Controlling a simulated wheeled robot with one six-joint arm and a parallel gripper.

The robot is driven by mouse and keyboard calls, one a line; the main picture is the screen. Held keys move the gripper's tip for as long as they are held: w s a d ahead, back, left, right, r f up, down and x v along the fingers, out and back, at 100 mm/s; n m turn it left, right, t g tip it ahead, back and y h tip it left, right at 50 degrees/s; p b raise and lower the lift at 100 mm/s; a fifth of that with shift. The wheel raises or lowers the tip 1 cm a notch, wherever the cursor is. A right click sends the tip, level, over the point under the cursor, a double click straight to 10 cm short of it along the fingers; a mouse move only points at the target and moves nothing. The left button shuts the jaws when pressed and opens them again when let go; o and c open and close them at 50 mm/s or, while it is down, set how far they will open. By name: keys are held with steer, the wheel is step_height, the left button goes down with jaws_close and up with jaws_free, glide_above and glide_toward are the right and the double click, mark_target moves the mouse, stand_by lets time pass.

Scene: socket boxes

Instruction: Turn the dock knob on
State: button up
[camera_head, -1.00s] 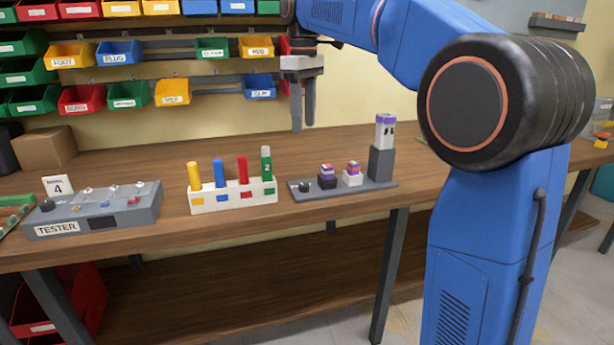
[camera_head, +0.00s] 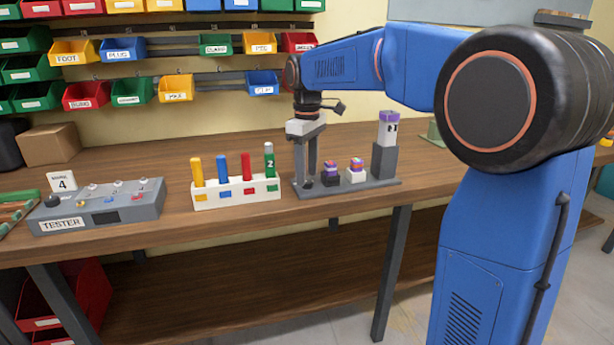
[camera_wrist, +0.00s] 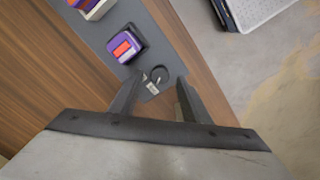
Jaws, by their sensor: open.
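The dock (camera_head: 350,189) is a long grey base on the workbench, with a tall grey post at its right end. Its round dark knob (camera_wrist: 159,74) shows in the wrist view near the end of the base, with a small pale label beside it. In the head view the knob is hidden behind my fingers. My gripper (camera_head: 306,181) points down over the dock's left end. It is open and empty. In the wrist view my gripper (camera_wrist: 160,80) has one finger on each side of the knob. I cannot tell whether they touch it.
Two purple-topped blocks (camera_head: 329,166) (camera_head: 356,165) sit on the dock right of my gripper. A white-and-purple piece (camera_head: 388,130) tops the post. A white rack (camera_head: 236,194) with coloured tubes stands close left, then the grey tester (camera_head: 98,209). Bins (camera_head: 134,92) hang behind.

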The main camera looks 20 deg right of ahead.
steer(key=shift+f, duration=0.9)
steer(key=c, duration=1)
steer(key=shift+c, duration=0.2)
steer(key=shift+m, duration=0.3)
steer(key=m, duration=1.1)
steer(key=shift+m, duration=0.3)
